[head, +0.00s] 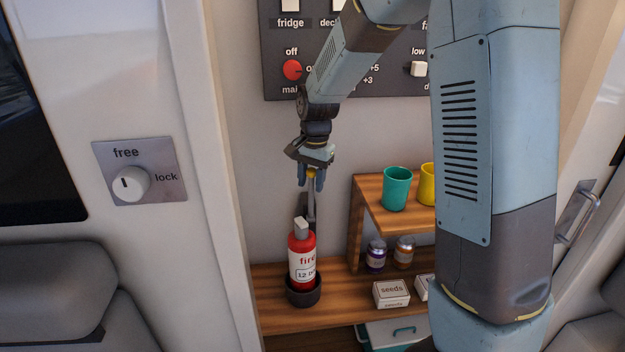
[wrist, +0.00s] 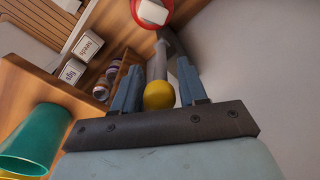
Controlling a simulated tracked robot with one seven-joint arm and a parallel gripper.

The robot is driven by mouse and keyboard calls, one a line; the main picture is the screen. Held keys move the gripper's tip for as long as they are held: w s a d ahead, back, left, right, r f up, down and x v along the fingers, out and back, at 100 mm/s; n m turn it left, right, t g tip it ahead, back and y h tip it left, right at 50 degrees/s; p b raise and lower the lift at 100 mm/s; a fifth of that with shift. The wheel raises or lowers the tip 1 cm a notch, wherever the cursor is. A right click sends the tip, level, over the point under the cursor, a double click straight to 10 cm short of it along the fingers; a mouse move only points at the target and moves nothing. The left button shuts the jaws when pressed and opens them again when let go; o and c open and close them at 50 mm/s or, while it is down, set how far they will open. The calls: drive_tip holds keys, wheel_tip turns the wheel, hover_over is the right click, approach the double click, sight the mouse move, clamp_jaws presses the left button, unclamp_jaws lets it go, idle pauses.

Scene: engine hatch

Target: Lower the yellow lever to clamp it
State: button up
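The yellow lever stands up behind the fire extinguisher, its grey bar (head: 310,208) nearly upright. Its round yellow knob (wrist: 159,95) sits between my gripper's fingers in the wrist view, and a little of it shows in the head view (head: 311,174). My gripper (wrist: 160,75) points down over the knob, its two fingers closed in close on either side. The red fire extinguisher (head: 302,262) with a grey top stands upright in a dark round holder (head: 303,293) below. The lever's lower end is hidden behind the extinguisher.
A wooden shelf (head: 362,200) with a teal cup (head: 397,188) and a yellow cup (head: 427,183) is to the right. Jars and a seeds box (head: 391,293) stand lower. A control panel (head: 281,75) is on the wall behind my arm. A lock knob (head: 130,184) is at left.

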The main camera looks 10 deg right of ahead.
clamp_jaws()
drive_tip(key=shift+d, duration=0.1)
drive_tip(key=shift+s, duration=0.1)
idle(0.3)
